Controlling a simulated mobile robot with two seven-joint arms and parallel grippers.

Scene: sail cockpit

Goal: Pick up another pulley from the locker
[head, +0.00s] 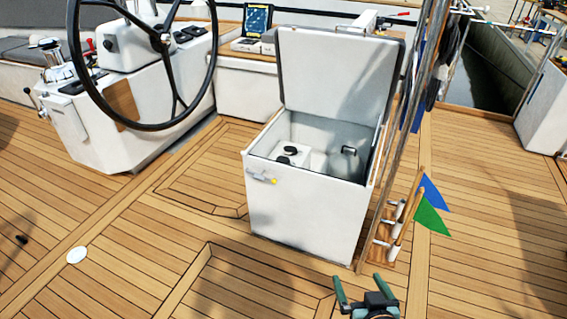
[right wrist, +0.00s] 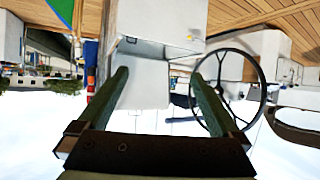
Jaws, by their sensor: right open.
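The white locker (head: 305,205) stands on the deck with its lid (head: 335,75) raised and leaning back. Inside, at the left, is a white block with small dark round parts (head: 288,152). At the right inside is a grey item with a dark top (head: 344,160). Which of these is a pulley I cannot tell; the locker floor is partly hidden by the front wall. My right gripper (head: 359,280) is open and empty, in front of the locker and below it in the head view. The right wrist view shows its spread fingers (right wrist: 160,78), with the locker (right wrist: 165,18) beyond, upside down. My left gripper is not in view.
A steering wheel (head: 145,60) on a white pedestal (head: 130,120) stands to the left. A metal post (head: 405,130) and a rack holding a blue flag (head: 433,195) and a green flag (head: 430,218) are close on the locker's right.

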